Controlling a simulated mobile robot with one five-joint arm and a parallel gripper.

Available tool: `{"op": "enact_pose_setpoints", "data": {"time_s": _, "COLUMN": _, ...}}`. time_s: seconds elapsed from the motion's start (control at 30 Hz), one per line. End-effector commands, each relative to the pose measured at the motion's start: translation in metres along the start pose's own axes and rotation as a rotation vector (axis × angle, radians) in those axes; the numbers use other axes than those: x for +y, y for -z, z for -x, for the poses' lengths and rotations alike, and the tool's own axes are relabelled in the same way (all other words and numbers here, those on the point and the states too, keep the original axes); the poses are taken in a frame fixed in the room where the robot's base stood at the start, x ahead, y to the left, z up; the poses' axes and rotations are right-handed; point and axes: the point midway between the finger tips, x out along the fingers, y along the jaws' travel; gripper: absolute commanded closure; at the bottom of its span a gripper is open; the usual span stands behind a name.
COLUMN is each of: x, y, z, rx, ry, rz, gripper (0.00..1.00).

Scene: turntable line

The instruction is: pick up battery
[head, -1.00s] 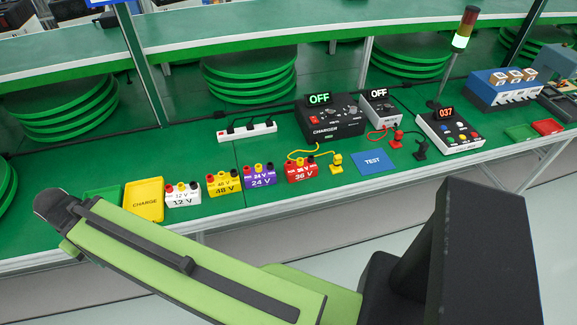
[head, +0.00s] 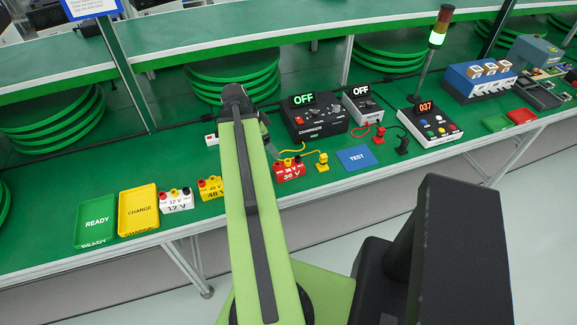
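Several small block batteries stand in a row along the front of the green bench in the head view. The white 12 V battery (head: 177,201) is at the left, then the yellow 48 V battery (head: 210,189), partly covered by my arm. The red 36 V battery (head: 290,171) stands just right of my arm. The purple 24 V battery is hidden behind my arm. My green arm reaches up across the row, its dark end joint above the bench in front of the power strip.
Right are a black charger (head: 318,121) reading OFF, a blue TEST pad (head: 356,158) and a tester (head: 431,127) reading 037. A signal lamp (head: 437,37) stands behind.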

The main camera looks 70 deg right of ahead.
Motion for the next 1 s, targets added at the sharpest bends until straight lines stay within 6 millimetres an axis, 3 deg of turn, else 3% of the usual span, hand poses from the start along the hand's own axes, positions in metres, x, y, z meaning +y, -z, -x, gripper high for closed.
{"op": "enact_pose_setpoints", "data": {"time_s": 0.07, "x": 0.002, "y": 0.008, "z": -0.002, "rx": 0.004, "ry": -0.005, "rz": -0.030, "gripper": 0.16}}
{"op": "enact_pose_setpoints", "data": {"time_s": 0.27, "x": 0.002, "y": 0.006, "z": -0.013, "rx": 0.004, "ry": -0.005, "rz": -0.032, "gripper": 0.16}}
{"op": "enact_pose_setpoints", "data": {"time_s": 0.8, "x": 0.002, "y": 0.003, "z": -0.123, "rx": 0.004, "ry": -0.004, "rz": -0.028, "gripper": 0.16}}
{"op": "enact_pose_setpoints", "data": {"time_s": 1.0, "x": 0.002, "y": 0.006, "z": -0.125, "rx": 0.004, "ry": -0.003, "rz": -0.027, "gripper": 0.16}}
